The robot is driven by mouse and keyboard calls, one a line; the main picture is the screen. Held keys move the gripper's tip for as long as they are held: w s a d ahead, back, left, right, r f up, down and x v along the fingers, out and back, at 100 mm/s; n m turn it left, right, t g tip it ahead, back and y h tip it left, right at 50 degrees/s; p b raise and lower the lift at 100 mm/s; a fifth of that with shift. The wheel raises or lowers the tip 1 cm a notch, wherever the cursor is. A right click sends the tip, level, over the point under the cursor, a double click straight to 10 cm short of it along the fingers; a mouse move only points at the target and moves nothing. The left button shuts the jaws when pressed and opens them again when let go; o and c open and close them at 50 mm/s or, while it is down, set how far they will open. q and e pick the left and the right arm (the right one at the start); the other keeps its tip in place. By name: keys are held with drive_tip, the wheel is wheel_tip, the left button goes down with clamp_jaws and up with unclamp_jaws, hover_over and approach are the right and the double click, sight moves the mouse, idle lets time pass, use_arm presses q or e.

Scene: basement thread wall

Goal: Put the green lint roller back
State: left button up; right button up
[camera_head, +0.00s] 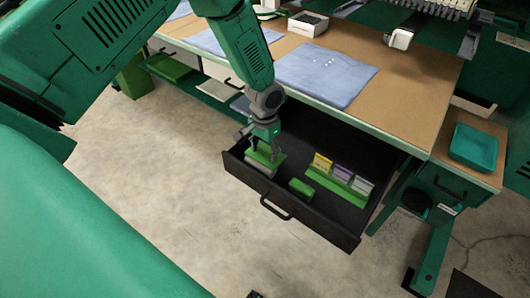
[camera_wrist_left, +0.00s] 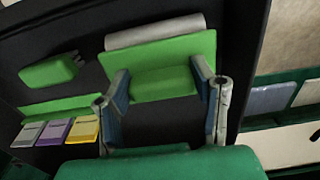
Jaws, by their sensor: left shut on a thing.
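An open black drawer (camera_head: 330,222) hangs out below the table. My left gripper (camera_head: 264,150) reaches down into its left part. Its fingers (camera_wrist_left: 165,92) are shut on a broad green piece, which looks like the green lint roller (camera_wrist_left: 160,60). A pale grey-white roll (camera_wrist_left: 155,31) lies along the far edge of that piece. In the head view the green piece (camera_head: 266,157) is low in the drawer, under the gripper. I cannot tell whether it touches the drawer floor. My right gripper is not in view.
A small green block (camera_head: 301,188) lies beside it in the drawer. A green holder (camera_head: 338,187) carries yellow, purple and grey packs. The table above (camera_head: 410,95) bears blue cloths (camera_head: 325,73). A teal tray (camera_head: 473,147) stands at the right.

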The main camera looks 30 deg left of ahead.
use_arm(q)
drive_tip(key=shift+d+f, duration=0.15)
drive_tip(key=shift+f, duration=0.2)
drive_tip(key=shift+d, duration=0.3)
drive_tip(key=o, duration=1)
drive_tip(key=shift+o, duration=0.2)
drive_tip(key=shift+a+f, duration=0.1)
drive_tip(key=shift+a, duration=0.15)
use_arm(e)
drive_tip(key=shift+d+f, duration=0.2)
use_arm(q)
drive_tip(key=shift+r, duration=0.2)
wheel_tip(320, 180, up, 12)
drive_tip(key=p, duration=0.1)
drive_tip(key=shift+p, duration=0.3)
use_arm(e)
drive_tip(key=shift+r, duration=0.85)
